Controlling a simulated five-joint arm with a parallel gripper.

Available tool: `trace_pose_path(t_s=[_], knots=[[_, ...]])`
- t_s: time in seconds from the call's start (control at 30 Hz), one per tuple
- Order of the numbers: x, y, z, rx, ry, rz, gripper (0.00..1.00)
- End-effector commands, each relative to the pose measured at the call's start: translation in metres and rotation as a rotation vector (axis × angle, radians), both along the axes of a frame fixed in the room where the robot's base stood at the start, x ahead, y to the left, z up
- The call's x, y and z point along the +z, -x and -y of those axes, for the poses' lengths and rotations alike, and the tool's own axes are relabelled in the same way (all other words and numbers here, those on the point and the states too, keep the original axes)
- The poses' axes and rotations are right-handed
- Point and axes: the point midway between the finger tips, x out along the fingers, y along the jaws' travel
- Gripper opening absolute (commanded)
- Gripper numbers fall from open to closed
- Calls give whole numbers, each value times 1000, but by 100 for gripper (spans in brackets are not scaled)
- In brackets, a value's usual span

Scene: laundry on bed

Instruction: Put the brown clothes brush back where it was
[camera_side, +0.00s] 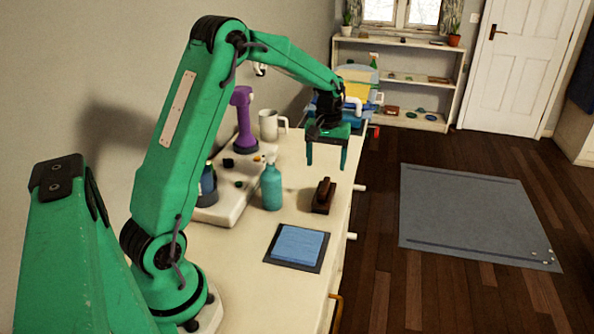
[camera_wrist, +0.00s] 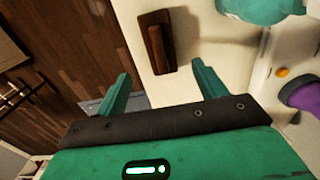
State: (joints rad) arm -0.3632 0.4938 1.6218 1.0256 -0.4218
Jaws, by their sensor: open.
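The brown clothes brush (camera_side: 323,195) lies on the cream worktop, near its right edge, to the right of the teal bottle. It has a dark base with a raised handle, and it also shows in the wrist view (camera_wrist: 157,42) beyond the fingertips. My gripper (camera_side: 326,161) is open and empty, with its two fingers pointing down above the worktop, behind and above the brush. In the wrist view the fingers (camera_wrist: 163,80) are spread apart, and the brush is not between them.
A teal bottle (camera_side: 271,186) stands left of the brush. A folded blue cloth on a dark mat (camera_side: 298,246) lies in front. A white tray (camera_side: 225,205), a purple object (camera_side: 243,120) and a white mug (camera_side: 269,125) are further left and back. The worktop's right edge is close to the brush.

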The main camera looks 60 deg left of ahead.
Motion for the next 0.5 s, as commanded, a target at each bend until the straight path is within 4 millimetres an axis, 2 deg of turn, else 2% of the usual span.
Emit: trace_pose_path(t_s=[0.2, 0.5], knots=[[12, 0, 0, 0, -1, 1, 71], [12, 0, 0, 0, -1, 1, 71]])
